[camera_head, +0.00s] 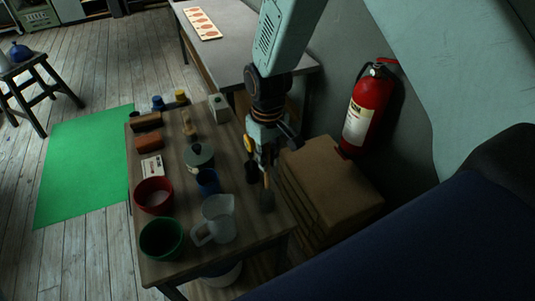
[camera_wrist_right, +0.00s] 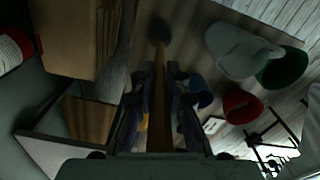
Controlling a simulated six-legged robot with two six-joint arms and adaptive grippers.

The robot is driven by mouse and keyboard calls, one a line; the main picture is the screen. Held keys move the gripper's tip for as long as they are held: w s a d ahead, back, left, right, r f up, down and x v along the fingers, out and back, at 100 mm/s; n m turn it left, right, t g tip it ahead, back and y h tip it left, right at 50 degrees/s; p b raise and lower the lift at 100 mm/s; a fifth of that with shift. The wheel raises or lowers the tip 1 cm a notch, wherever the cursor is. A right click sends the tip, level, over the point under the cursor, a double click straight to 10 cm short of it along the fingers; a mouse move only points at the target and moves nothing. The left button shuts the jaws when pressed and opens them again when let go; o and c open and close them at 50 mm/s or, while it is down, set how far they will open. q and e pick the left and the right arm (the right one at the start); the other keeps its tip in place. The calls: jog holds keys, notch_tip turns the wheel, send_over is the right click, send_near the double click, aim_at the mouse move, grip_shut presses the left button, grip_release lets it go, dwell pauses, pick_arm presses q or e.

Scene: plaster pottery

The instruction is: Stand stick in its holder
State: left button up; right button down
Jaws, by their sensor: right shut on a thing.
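My right gripper (camera_head: 266,158) points down over the right edge of the wooden table. It is shut on a thin brown stick (camera_wrist_right: 159,100), which runs away from between the fingers in the right wrist view. In the head view the stick (camera_head: 266,181) hangs roughly upright below the fingers. A dark round patch (camera_head: 267,201) shows at its lower end; I cannot tell if it is part of the stick or a shadow. A dark cup (camera_head: 252,174), possibly the holder, stands just left of the stick, partly hidden by the gripper. My left gripper is not in view.
A blue cup (camera_head: 207,182), a clear jug (camera_head: 216,218), a red bowl (camera_head: 154,194), a green bowl (camera_head: 161,238) and a lidded pot (camera_head: 199,157) crowd the table. Cardboard boxes (camera_head: 333,183) stand close on the right, below a fire extinguisher (camera_head: 368,108).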

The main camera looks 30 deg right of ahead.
aim_at(267, 177)
notch_tip(267, 177, down, 2)
jog(key=shift+a+f+b, duration=0.1)
jog(key=shift+f+b, duration=0.1)
jog(key=shift+b, duration=0.6)
jog(key=shift+f+b, duration=0.4)
jog(key=shift+f, duration=0.45)
jog(key=shift+f+b, duration=0.65)
jog(key=shift+f, duration=0.35)
jog(key=shift+f+b, duration=0.35)
jog(key=shift+f, duration=0.45)
jog(key=shift+r, duration=0.1)
jog(key=c, duration=1.3)
grip_release()
jog(key=shift+o, duration=0.2)
jog(key=shift+r, duration=0.1)
